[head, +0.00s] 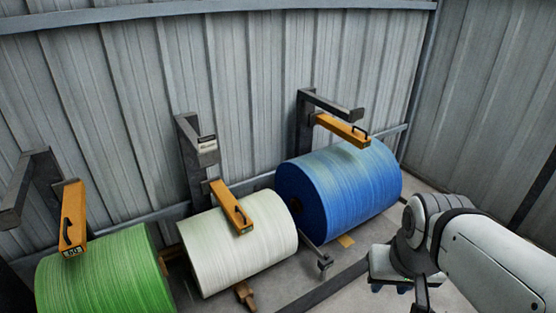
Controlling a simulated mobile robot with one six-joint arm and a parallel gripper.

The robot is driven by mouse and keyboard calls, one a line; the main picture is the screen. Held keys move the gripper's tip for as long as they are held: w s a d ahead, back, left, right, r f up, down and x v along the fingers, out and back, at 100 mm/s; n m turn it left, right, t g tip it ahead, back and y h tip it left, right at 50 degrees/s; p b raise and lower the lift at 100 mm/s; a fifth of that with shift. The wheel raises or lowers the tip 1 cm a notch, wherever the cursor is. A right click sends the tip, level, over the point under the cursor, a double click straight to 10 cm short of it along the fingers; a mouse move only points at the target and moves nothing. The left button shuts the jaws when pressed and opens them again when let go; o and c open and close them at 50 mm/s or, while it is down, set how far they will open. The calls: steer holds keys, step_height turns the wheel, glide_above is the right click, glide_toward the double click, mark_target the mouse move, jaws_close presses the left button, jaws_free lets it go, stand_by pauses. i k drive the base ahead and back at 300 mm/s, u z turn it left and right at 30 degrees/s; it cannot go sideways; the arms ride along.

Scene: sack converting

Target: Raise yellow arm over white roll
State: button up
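The white roll (245,254) lies on its side in the middle of the row. Its yellow arm (224,200) slants down over the top of the roll, its lower end at the roll's surface; whether it touches cannot be told for certain. A black handle (240,214) is on this arm near its lower end. My gripper (389,289) is at the lower right, well apart from the white roll and its yellow arm. Its small dark fingertips point down near the frame's bottom, and their opening is not clear. Nothing is seen held in it.
A green roll (105,275) with a yellow arm (73,212) stands left. A blue roll (345,190) with a raised-looking yellow arm (342,130) stands right, nearer my arm. Grey metal stands (196,155) rise behind the rolls, against a corrugated wall (250,60).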

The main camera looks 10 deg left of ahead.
mark_target(241, 220)
steer(key=u, duration=0.35)
steer(key=i, duration=1.45)
steer(key=u, duration=0.95)
steer(key=k, duration=0.65)
steer(key=u, duration=0.15)
steer(key=i, duration=0.7)
steer(key=z, duration=0.15)
